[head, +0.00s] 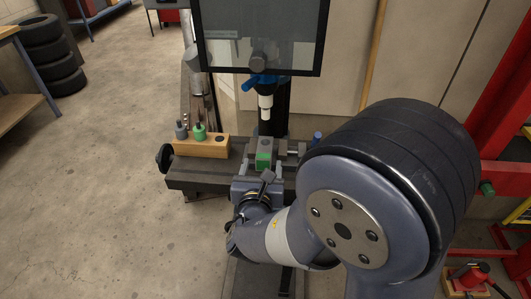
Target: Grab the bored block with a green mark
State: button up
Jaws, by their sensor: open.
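The block with a green mark (264,147) is grey, with a dark round spot on its top and a green patch on the side facing me. It sits on the dark machine table below the drill head, among grey vise-like parts. My gripper (262,168) is open just in front of the block, its two fingers pointing toward it, one toward each side. The view is too small to tell whether the fingers touch the block. My gripper hides the block's lower part.
A wooden holder (212,147) with a grey-topped and a green-topped tool stands left of the block. The white drill tip (265,106) hangs above and behind it, with a dark framed shield (262,40) higher up. A red frame (490,110) stands at the right.

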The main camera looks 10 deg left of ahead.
aim_at(265, 147)
jog(key=w, duration=0.5)
jog(key=w+f, duration=0.1)
jog(key=w, duration=0.2)
jog(key=shift+w+a+p, duration=0.1)
jog(key=shift+a+p, duration=0.2)
jog(key=shift+p, duration=0.05)
jog(key=c, duration=1.3)
